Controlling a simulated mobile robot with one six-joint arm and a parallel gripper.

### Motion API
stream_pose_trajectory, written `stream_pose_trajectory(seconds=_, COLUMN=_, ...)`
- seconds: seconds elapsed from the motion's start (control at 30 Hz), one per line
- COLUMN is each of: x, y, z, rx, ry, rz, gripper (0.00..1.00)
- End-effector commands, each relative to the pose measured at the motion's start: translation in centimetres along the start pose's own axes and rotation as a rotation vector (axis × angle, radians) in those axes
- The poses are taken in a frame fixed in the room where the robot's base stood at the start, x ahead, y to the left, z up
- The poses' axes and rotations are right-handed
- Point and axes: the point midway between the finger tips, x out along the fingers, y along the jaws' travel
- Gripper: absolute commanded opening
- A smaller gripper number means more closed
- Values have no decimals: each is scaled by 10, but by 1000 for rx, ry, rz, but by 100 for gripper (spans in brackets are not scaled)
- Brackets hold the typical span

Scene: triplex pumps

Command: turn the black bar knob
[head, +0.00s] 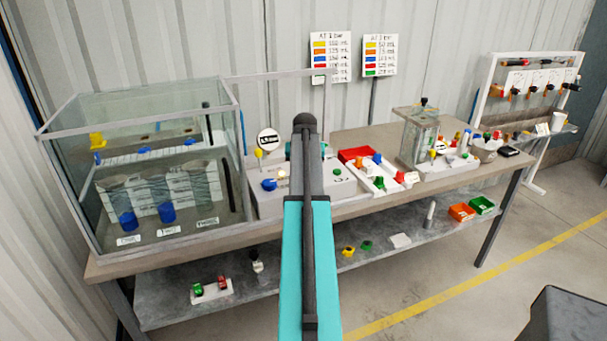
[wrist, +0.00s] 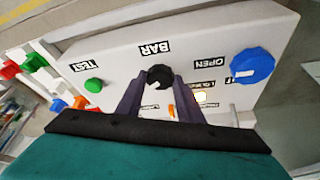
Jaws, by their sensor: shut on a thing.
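The black bar knob (wrist: 160,77) is on a white panel (wrist: 120,45), just below the label BAR in the wrist view. My gripper (wrist: 160,88) has its two dark fingers on either side of the knob, shut on it. The knob's lower part is partly hidden between the fingers. In the head view my turquoise arm reaches over the bench and hides the knob and the gripper.
On the same panel are a green button (wrist: 94,85) by the label TEST and a blue knob (wrist: 252,66) by the label OPEN. A glass tank (head: 150,170) stands left on the bench (head: 375,137). A tray of coloured knobs (head: 385,192) lies to the right.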

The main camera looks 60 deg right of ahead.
Motion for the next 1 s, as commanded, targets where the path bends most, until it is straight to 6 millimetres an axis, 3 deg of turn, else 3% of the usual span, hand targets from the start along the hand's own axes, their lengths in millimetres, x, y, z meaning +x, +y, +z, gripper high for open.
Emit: stream_pose_trajectory(seconds=1.0, x=1, y=5, z=-9, rx=-745, ry=14, rz=-309, gripper=11)
